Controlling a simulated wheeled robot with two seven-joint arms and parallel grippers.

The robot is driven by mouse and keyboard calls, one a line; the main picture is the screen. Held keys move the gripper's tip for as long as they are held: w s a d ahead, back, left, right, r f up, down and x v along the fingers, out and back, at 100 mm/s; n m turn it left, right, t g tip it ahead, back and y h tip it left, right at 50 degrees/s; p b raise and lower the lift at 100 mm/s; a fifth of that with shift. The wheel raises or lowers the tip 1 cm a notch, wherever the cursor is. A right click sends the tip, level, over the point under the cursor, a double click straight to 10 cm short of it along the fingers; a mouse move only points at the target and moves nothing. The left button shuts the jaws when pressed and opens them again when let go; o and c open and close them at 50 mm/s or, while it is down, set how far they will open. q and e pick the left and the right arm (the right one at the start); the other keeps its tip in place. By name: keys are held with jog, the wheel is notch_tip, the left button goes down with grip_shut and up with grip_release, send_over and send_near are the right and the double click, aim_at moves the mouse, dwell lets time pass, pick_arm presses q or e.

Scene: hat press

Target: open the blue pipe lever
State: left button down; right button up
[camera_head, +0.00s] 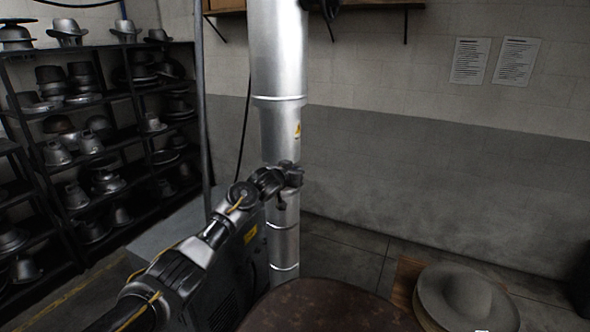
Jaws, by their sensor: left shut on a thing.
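A tall silver pipe (277,60) rises in the middle of the view. My left arm comes in from the lower left, and its dark gripper (291,176) is at the pipe's lower part, in front of its surface. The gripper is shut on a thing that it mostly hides. By its place on the pipe this seems to be the lever, but I see no blue on it and cannot tell its angle. My right gripper is not in view.
Black shelves (95,150) with many metal hat forms stand at the left. A round brown surface (330,308) is at the bottom centre. A grey hat (466,298) lies at the lower right. The floor by the right wall is mostly clear.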

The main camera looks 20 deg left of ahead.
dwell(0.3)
pick_arm(q)
jog(key=c, duration=1.5)
grip_release()
jog(key=shift+s, duration=0.4)
jog(key=shift+b+v, duration=1.75)
jog(key=shift+v, duration=3.25)
jog(key=shift+w+r, duration=0.1)
